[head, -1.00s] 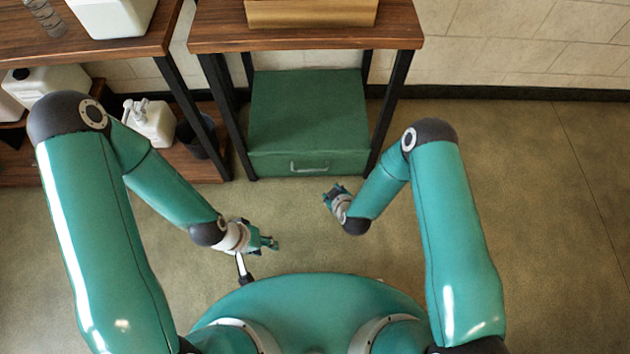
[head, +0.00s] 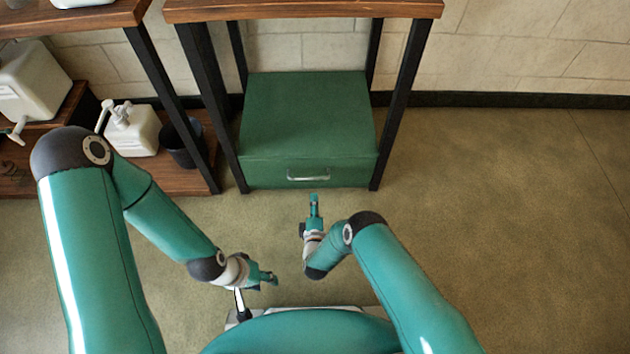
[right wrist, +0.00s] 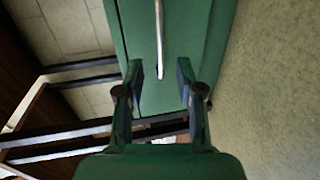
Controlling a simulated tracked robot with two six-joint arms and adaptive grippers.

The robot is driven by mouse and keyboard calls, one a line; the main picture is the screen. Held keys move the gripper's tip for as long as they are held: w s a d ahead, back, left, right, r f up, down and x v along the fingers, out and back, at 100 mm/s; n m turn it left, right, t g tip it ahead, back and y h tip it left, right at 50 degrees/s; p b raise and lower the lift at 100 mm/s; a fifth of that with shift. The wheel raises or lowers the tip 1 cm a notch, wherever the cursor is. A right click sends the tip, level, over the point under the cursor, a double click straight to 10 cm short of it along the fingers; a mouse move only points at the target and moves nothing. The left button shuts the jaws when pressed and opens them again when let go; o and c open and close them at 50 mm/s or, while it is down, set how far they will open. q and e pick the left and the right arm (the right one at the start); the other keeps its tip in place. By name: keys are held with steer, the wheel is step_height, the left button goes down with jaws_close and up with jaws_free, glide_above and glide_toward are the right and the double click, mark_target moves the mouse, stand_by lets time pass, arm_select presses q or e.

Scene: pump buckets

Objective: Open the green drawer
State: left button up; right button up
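The green drawer unit (head: 310,112) stands on the floor under a wooden table, and its front appears closed. A pale metal bar handle (head: 308,179) is on the front. My right gripper (head: 314,199) is just in front of the drawer, pointing at the handle and apart from it. In the right wrist view, its two fingers (right wrist: 160,82) are spread with nothing between them, and the handle (right wrist: 159,35) lies ahead, in line with the gap. My left gripper (head: 266,278) is lower and to the left, away from the drawer; its opening is too small to tell.
Black table legs (head: 397,105) flank the drawer on both sides. On the left, a lower shelf (head: 176,180) holds a white pump container (head: 133,130) and a dark bucket (head: 182,142). The floor on the right is clear.

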mark_target(313, 178)
steer(key=shift+b+x, duration=2.75)
steer(key=shift+x, duration=3.1)
steer(key=shift+c, duration=0.2)
jaws_close()
